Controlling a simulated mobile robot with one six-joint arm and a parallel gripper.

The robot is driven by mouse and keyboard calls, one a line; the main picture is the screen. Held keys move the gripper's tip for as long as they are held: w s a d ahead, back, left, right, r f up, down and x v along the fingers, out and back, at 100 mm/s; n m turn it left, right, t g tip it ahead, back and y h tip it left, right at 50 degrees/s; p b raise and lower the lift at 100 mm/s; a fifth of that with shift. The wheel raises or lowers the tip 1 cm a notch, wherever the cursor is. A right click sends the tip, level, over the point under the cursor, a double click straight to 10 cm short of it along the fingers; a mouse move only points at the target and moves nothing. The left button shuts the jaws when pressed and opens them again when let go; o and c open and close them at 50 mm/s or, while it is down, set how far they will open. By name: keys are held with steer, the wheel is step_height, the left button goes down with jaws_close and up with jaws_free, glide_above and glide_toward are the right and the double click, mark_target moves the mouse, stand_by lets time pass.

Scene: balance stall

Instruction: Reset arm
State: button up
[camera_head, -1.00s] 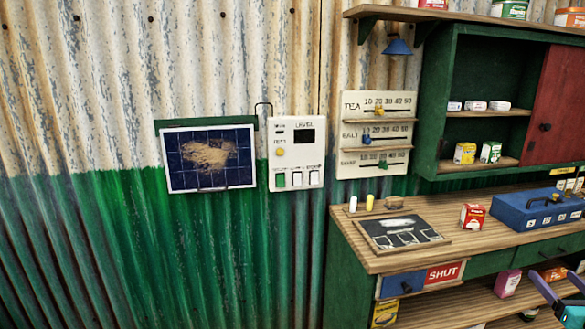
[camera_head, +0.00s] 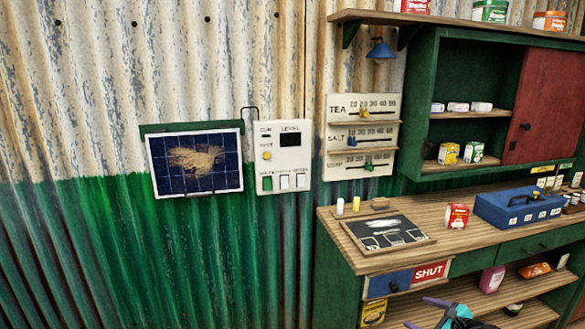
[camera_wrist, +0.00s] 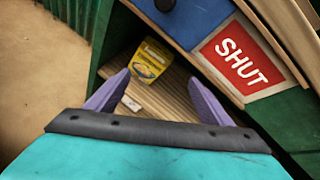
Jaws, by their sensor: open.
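My gripper (camera_wrist: 165,95) is open and empty, its two purple fingers spread apart in the wrist view. It points toward the lower shelf of the counter, where a yellow packet (camera_wrist: 152,64) stands beyond the fingers. In the head view only part of my gripper (camera_head: 440,310) shows at the bottom edge, in front of the lower shelf. No object is seen between the fingers.
The counter (camera_head: 470,222) holds a chalkboard (camera_head: 388,232), a red and white box (camera_head: 456,215) and a blue box (camera_head: 518,207). A SHUT sign (camera_head: 430,271) is beside a blue drawer (camera_head: 390,281). A solar panel (camera_head: 194,161) and a level box (camera_head: 284,157) hang on the wall.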

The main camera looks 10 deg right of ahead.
steer(key=s+a+f+n+g+y+p, duration=0.15)
steer(key=a+f+n+g, duration=0.45)
steer(key=a+f, duration=0.65)
steer(key=s+a+f+n+g+y, duration=0.25)
steer(key=a+f+n, duration=0.5)
steer(key=a, duration=0.95)
steer(key=s+a+f+n+g+h, duration=0.1)
steer(key=s+a+f+n+g, duration=0.2)
steer(key=s, duration=0.4)
steer(key=s+a+f+n+g+h, duration=0.2)
steer(key=s+a+f+n+g, duration=0.1)
steer(key=s+n, duration=0.4)
steer(key=s+a+f+n+g+h+p, duration=0.1)
steer(key=s+a+f+n+g+h, duration=0.1)
steer(key=s+a+f+n, duration=0.3)
steer(key=s+g, duration=0.1)
steer(key=s, duration=0.3)
steer(key=shift+a+f, duration=0.25)
steer(key=shift+a, duration=0.15)
steer(key=shift+n, duration=0.25)
